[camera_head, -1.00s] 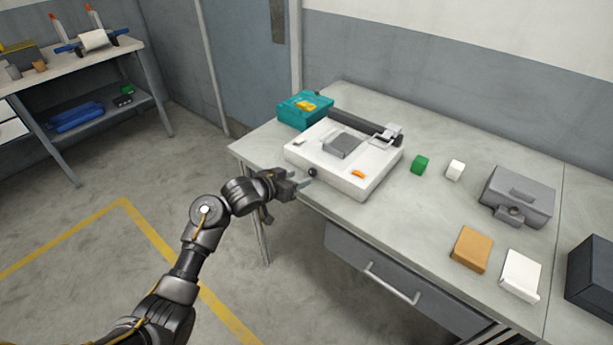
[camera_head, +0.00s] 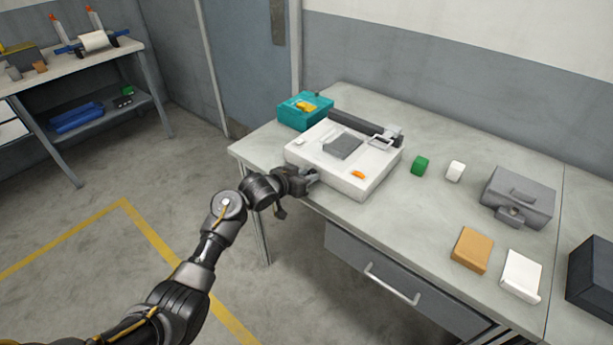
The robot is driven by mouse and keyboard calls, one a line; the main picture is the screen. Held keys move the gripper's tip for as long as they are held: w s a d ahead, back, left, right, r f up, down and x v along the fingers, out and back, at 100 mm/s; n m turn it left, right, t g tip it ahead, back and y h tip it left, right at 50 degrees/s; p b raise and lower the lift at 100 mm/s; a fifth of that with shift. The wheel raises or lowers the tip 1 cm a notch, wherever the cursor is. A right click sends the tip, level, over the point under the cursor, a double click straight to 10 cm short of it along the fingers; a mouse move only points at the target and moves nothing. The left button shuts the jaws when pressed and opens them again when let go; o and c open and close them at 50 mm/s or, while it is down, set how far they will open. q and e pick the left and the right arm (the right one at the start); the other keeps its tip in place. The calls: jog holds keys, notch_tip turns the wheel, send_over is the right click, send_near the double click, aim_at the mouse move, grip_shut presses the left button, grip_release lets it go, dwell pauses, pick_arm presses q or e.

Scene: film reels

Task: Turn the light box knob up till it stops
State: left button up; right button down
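The white light box (camera_head: 335,183) sits on the grey table near its left front part, with a grey plate on its top. The dark knob on its front face is hidden behind my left gripper (camera_head: 313,175). My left gripper's fingertips are at the front face, where the knob is. I cannot tell whether the fingers are shut on the knob, or if they touch it. My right gripper is not in view.
A teal bin (camera_head: 292,114) stands behind the light box. Green (camera_head: 420,165) and white (camera_head: 455,171) blocks, a grey case (camera_head: 518,196) and an orange-brown box (camera_head: 471,249) stand to the right. A drawer (camera_head: 385,275) hangs below.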

pick_arm(q)
jog(key=shift+c, duration=0.6)
jog(key=shift+s+d+f+m+t+y, duration=0.1)
jog(key=shift+m+t+y, duration=0.15)
jog(key=shift+m, duration=0.25)
jog(key=shift+f+m+t+y, duration=0.1)
jog(key=shift+m+t+y, duration=0.05)
jog(key=shift+m+y, duration=0.3)
jog(key=shift+d+m+t+y+b, duration=0.1)
jog(key=shift+m+t+y+b, duration=0.5)
jog(key=shift+m+b, duration=0.6)
jog(key=shift+r+m, duration=0.1)
jog(key=shift+m, duration=0.15)
jog(key=o, duration=1)
